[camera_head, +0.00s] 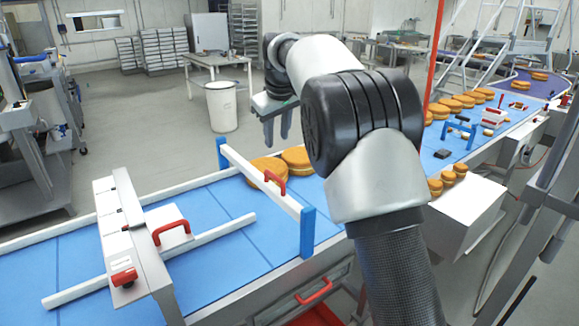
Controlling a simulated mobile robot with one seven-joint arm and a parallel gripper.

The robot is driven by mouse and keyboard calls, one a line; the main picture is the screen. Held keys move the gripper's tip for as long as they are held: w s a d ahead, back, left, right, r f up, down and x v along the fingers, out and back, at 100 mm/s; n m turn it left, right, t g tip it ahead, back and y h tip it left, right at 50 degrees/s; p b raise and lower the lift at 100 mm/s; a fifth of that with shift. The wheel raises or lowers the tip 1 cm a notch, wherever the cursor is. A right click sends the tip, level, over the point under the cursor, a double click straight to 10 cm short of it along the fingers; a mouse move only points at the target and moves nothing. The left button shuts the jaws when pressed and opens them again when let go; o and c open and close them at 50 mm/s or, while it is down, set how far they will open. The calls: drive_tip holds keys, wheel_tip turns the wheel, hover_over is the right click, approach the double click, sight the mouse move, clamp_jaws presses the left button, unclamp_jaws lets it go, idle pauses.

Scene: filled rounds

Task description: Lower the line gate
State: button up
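The line gate (246,167) is a white bar with a red handle (275,181), spanning the blue belt between two blue posts. The bar sits near the tops of the posts, above the belt surface. My gripper (277,134) hangs with its fingers pointing down, behind the gate in the picture and higher than the handle. A gap shows between its fingers and nothing is seen in them. It is apart from the gate. My arm covers part of the belt to the right of the gate.
Filled rounds (298,157) lie on the belt just past the gate, with several more farther along. A white-grey unit with another red handle (171,232) straddles the belt at left. A white bin (221,107) stands on the floor behind. A red drawer handle (314,291) is below the belt.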

sight(274, 175)
drive_tip(key=p+x, duration=0.1)
drive_tip(key=x, duration=1.6)
drive_tip(key=shift+s+a+f+p, duration=0.1)
drive_tip(key=shift+p, duration=0.3)
clamp_jaws()
